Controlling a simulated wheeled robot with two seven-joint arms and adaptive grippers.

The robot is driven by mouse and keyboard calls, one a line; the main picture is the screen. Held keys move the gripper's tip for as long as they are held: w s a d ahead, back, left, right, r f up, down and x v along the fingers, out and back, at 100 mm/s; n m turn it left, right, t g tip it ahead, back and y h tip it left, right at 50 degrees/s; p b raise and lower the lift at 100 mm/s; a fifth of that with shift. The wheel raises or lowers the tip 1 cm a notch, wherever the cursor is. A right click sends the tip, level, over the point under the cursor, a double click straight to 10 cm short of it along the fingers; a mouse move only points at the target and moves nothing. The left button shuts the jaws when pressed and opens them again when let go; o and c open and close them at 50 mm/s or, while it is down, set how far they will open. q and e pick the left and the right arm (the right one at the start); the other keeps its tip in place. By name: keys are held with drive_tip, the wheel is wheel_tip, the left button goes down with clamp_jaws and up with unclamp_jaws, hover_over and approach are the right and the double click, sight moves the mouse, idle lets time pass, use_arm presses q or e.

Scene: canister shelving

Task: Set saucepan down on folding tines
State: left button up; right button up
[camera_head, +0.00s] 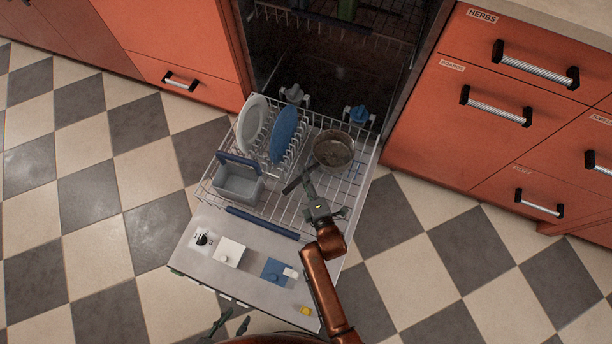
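The saucepan (333,150) is a round metal pan in the right part of the pulled-out lower dishwasher rack (267,201). Its dark handle (294,183) points toward the lower left. White upright tines (299,143) stand between the plates and the pan. What lies under the pan is hidden, and I cannot tell whether it rests on the rack or hangs just above it. My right gripper (309,187) is at the handle, but its small fingers do not show whether they are closed on it. My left gripper (231,322) is open and empty at the bottom edge, away from the rack.
A white plate (252,122) and a blue plate (284,133) stand left of the pan. A grey cutlery basket (238,185) sits at the rack's left front. The lowered dishwasher door (200,267) carries detergent items. Red drawers (470,125) flank the right side.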

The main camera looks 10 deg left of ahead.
drive_tip(key=v, duration=1.1)
drive_tip(key=shift+s+d+r, duration=0.15)
drive_tip(key=shift+s+r, duration=0.15)
drive_tip(key=shift+r, duration=0.2)
drive_tip(key=shift+c, duration=0.4)
